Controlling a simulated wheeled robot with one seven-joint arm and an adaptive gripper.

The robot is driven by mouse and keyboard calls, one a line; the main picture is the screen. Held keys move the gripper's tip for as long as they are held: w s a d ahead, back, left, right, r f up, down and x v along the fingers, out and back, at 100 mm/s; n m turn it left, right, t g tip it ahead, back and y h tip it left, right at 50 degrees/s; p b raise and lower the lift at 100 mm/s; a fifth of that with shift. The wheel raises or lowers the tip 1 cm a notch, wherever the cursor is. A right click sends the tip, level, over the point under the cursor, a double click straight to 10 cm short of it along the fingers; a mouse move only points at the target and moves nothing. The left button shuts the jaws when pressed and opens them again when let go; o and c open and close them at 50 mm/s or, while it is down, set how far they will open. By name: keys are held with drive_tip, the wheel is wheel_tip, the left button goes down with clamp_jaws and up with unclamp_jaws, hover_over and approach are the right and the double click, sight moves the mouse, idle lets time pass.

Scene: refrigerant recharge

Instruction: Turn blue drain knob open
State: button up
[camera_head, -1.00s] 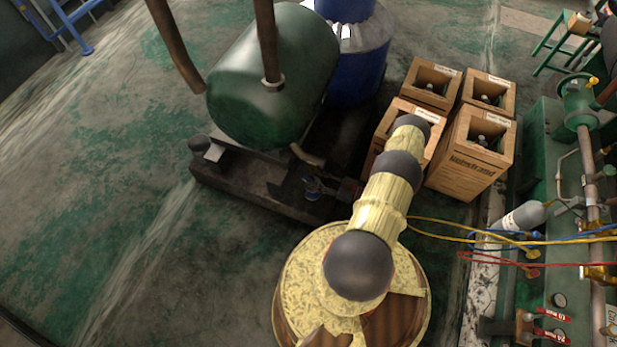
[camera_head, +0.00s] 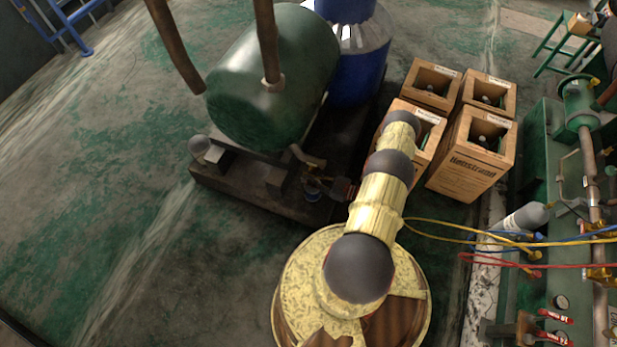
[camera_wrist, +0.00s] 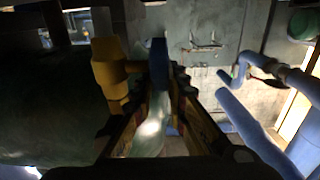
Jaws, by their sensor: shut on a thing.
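The blue drain knob (camera_head: 312,195) is a small blue part low at the near end of the green tank (camera_head: 275,85), beside the dark skid. My gripper (camera_head: 326,187) reaches it from the right and is small and dark there. In the wrist view, a blue upright piece (camera_wrist: 158,62) stands at the tips of my gripper (camera_wrist: 158,95), beside a yellow fitting (camera_wrist: 108,72). The fingers are shut on the knob. A pale, brightly lit surface shows between the fingers. The knob's exact angle is hard to make out.
The dark skid (camera_head: 235,185) carries the tank. A blue cylinder (camera_head: 358,70) stands behind. Open wooden crates (camera_head: 470,165) stand right of my arm. Yellow and red hoses (camera_head: 440,228) run right to green equipment. In the wrist view, bluish pipes (camera_wrist: 250,130) are at right. Floor at left is clear.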

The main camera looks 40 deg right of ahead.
clamp_jaws()
drive_tip(key=shift+r+p, duration=0.1)
drive_tip(key=shift+p, duration=0.25)
drive_tip(key=shift+w+r+g+p, duration=0.15)
drive_tip(key=shift+g+p, duration=0.55)
drive_tip(key=g+p, duration=0.1)
drive_tip(key=g+h+p, duration=0.1)
drive_tip(key=p, duration=0.1)
drive_tip(key=shift+w+a, duration=0.15)
drive_tip(key=shift+w, duration=0.15)
drive_tip(key=g+p, duration=0.1)
drive_tip(key=g+h+p, duration=0.1)
drive_tip(key=g, duration=0.1)
drive_tip(key=g+h+p, duration=0.1)
drive_tip(key=shift+w+a+f+p, duration=0.2)
drive_tip(key=shift+w+f+p, duration=0.1)
drive_tip(key=shift+w, duration=0.1)
drive_tip(key=g, duration=0.1)
drive_tip(key=g+h+p, duration=0.1)
drive_tip(key=f+g, duration=0.1)
drive_tip(key=shift+w+a+g, duration=0.1)
drive_tip(key=shift+w+g, duration=0.2)
drive_tip(key=shift+f+g+h+p, duration=0.3)
drive_tip(key=shift+g+h+p, duration=0.2)
drive_tip(key=shift+g, duration=0.55)
drive_tip(key=shift+f+g+h+p, duration=0.25)
drive_tip(key=shift+g+h+p, duration=0.25)
drive_tip(key=shift+g, duration=0.55)
drive_tip(key=o, duration=0.6)
unclamp_jaws()
